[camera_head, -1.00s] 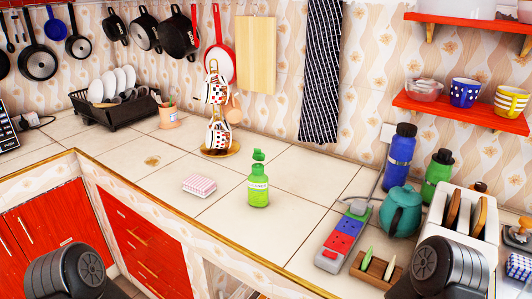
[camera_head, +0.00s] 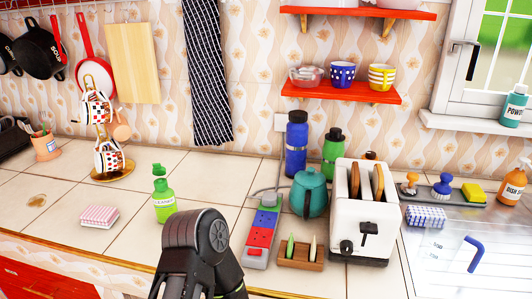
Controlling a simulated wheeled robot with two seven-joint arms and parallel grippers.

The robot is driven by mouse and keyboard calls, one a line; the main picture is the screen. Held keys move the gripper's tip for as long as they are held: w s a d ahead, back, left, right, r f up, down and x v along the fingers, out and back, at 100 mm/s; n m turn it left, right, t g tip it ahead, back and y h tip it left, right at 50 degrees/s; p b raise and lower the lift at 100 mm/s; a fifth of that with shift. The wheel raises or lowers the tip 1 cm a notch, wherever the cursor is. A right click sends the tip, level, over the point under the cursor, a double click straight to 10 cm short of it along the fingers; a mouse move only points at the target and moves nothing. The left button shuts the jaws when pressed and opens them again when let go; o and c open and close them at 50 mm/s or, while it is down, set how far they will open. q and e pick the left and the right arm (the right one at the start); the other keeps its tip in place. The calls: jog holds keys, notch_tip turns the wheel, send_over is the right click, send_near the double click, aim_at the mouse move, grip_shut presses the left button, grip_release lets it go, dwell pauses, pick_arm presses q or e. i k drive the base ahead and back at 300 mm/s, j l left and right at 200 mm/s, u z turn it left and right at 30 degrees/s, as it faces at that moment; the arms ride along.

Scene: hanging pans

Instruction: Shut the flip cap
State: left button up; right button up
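The green cleaner bottle (camera_head: 163,200) stands upright on the tiled counter, left of the middle. Its green flip cap (camera_head: 158,170) stands raised above the neck and looks open. One dark gripper, which I take to be my left from its shape (camera_head: 201,284), is in front of the bottle, at the lower middle and slightly right of it. It appears apart from the bottle. Its lower end is cut off by the picture's bottom edge, so its opening cannot be judged. My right gripper is not in view.
A red-and-blue power strip (camera_head: 261,236), wooden holder (camera_head: 301,254), teal teapot (camera_head: 309,195) and white toaster (camera_head: 362,220) stand to the right. The counter around the bottle is fairly clear.

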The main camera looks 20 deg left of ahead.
aim_at(158, 171)
jog(key=k+j+z, duration=0.2)
jog(key=j+z, duration=0.3)
jog(key=k+j+z, duration=0.3)
jog(key=j+z, duration=0.15)
jog(key=j, duration=0.25)
jog(key=k+j+z, duration=0.35)
jog(key=z, duration=0.15)
jog(key=k+j+z, duration=0.5)
jog(key=k+j, duration=0.2)
jog(key=k, duration=0.3)
jog(key=k+j, duration=0.15)
jog(key=k, duration=0.3)
jog(key=k+j, duration=0.2)
jog(key=k, duration=0.3)
jog(key=z, duration=0.05)
